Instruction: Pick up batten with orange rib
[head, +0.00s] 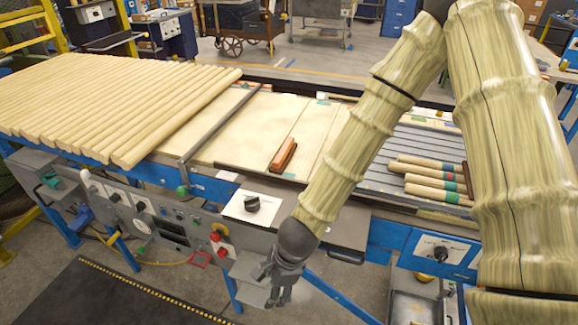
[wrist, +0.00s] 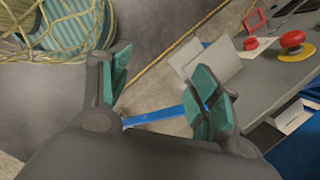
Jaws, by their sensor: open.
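A short reddish-brown bar with an orange edge along it (head: 284,155) lies on the pale wooden bed of the line in the head view; it looks like the batten with the orange rib. My gripper (head: 277,299) hangs low in front of the line, below and apart from the bar, pointing down. In the wrist view my gripper (wrist: 163,90) has its teal-padded fingers spread with nothing between them. The bar is not in the wrist view.
Several long pale rods (head: 110,100) cover the left of the line. Several short rods with coloured bands (head: 435,180) lie on the grey slatted section at right, partly behind my arm. A grey crossbar (head: 215,128) spans the bed left of the bar. A control panel (head: 160,222) fronts the line.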

